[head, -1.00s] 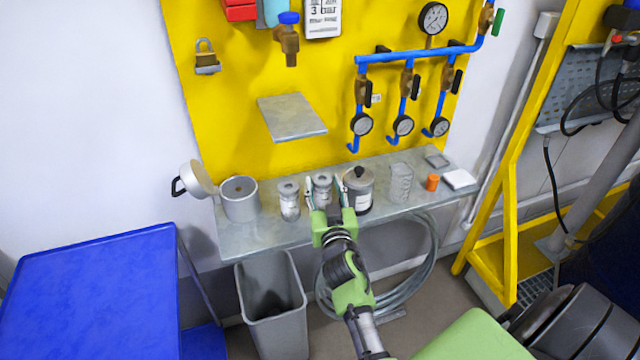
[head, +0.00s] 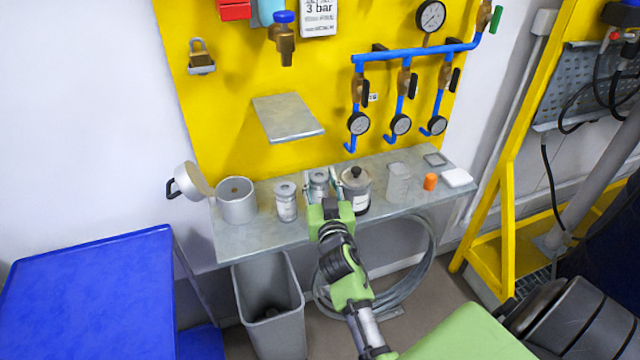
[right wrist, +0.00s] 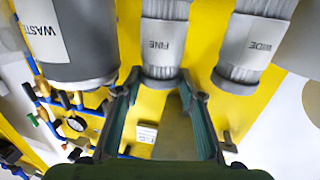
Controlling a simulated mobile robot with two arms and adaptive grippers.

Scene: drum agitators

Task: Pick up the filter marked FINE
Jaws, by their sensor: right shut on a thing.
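The filter marked FINE (right wrist: 165,40) is a grey ribbed cylinder with a white label, upside down in the right wrist view. In the head view it (head: 318,180) stands upright at the metal shelf, between another filter and a lidded pot. My right gripper (head: 322,187) reaches it from the front, with a finger on each side. In the right wrist view the right gripper (right wrist: 160,90) is shut on its capped end. Its base is hidden behind the gripper in the head view, so I cannot tell whether it touches the shelf. My left gripper is not in view.
The WIDE filter (right wrist: 250,45) and the WASTE pot (right wrist: 70,40) stand close on either side. The metal shelf (head: 240,238) also bears an open pot (head: 237,201), a clear container (head: 397,183) and an orange piece (head: 430,181). A small upper shelf (head: 287,118) juts out above.

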